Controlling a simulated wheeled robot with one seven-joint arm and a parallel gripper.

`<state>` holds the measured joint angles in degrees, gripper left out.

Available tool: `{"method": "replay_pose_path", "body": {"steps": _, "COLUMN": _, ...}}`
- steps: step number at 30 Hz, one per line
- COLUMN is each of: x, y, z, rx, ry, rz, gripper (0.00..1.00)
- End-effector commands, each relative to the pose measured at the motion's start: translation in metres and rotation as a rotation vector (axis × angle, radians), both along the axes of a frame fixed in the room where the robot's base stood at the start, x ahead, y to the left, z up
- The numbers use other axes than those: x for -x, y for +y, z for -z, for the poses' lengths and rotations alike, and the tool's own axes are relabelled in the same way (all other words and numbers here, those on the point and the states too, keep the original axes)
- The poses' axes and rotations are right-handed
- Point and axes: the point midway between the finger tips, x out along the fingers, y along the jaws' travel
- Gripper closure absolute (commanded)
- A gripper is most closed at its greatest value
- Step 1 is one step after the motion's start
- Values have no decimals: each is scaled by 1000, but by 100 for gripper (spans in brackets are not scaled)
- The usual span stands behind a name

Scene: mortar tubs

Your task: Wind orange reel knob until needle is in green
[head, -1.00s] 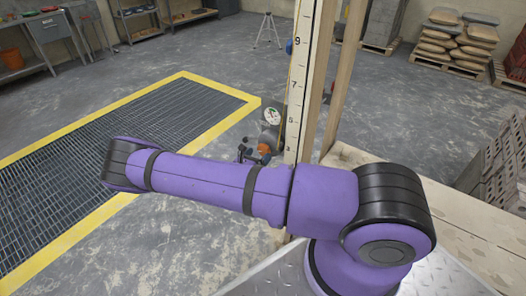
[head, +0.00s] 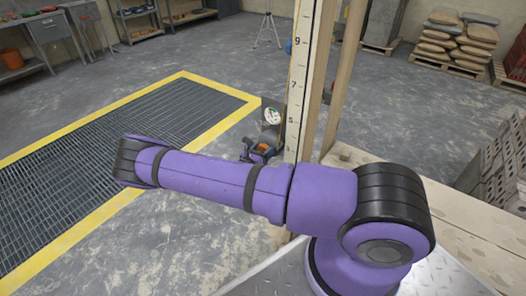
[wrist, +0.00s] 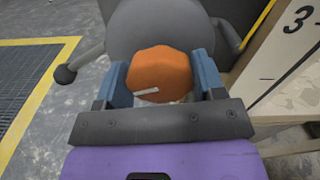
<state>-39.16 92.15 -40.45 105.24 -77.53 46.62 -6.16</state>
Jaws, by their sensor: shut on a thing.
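The orange reel knob (wrist: 158,72) is faceted, with a short white mark on its face, and sits before a grey round reel body (wrist: 150,25). My gripper (wrist: 160,80) is shut on the knob, one blue-grey finger on each side. In the head view the knob (head: 264,147) is small and partly covered by my gripper (head: 262,152). Above it the round white dial (head: 272,116) faces me beside the post. Its needle and green zone are too small to read.
A numbered wooden post (head: 297,80) rises right beside the reel, with a timber platform (head: 455,205) to its right. A yellow-edged floor grate (head: 110,150) lies to the left. A small dark crank-like handle (wrist: 65,74) sticks out left of the reel.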

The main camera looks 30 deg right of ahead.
Motion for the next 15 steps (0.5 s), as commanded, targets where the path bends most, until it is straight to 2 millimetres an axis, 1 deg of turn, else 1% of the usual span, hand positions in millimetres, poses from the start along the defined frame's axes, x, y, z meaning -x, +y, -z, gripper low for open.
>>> {"method": "replay_pose_path", "body": {"steps": 4, "x": 0, "y": 0, "z": 0, "rx": -25, "ry": -70, "rz": 0, "gripper": 61}}
{"method": "replay_pose_path", "body": {"steps": 12, "x": 0, "y": 0, "z": 0, "rx": -110, "ry": -304, "rz": 0, "gripper": 61}}
{"method": "replay_pose_path", "body": {"steps": 15, "x": 0, "y": 0, "z": 0, "rx": -130, "ry": -359, "rz": 0, "gripper": 61}}
